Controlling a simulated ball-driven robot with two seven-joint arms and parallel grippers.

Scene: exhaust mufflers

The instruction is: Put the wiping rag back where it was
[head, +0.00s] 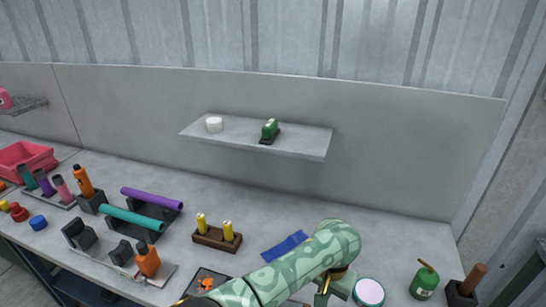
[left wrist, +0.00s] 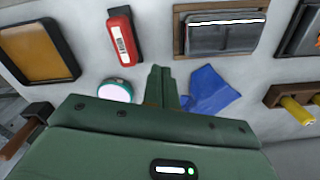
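The wiping rag appears to be the blue cloth (head: 285,246), lying on the bench right of the block with yellow pieces; it also shows in the left wrist view (left wrist: 211,90), just right of my fingers. My left gripper (head: 326,297) is over the bench near the front, right of the rag, partly hidden by my forearm. In the left wrist view its fingers (left wrist: 162,82) are together with nothing seen between them. Whether they touch the cloth or are above it I cannot tell. My right gripper is not in view.
A pink-white round tin (head: 369,291) stands close right of my left gripper, with a green can (head: 424,282) beyond. The dark block with yellow pieces (head: 217,238) is left of the rag. A wall shelf (head: 245,140) hangs above. The bench behind the rag is clear.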

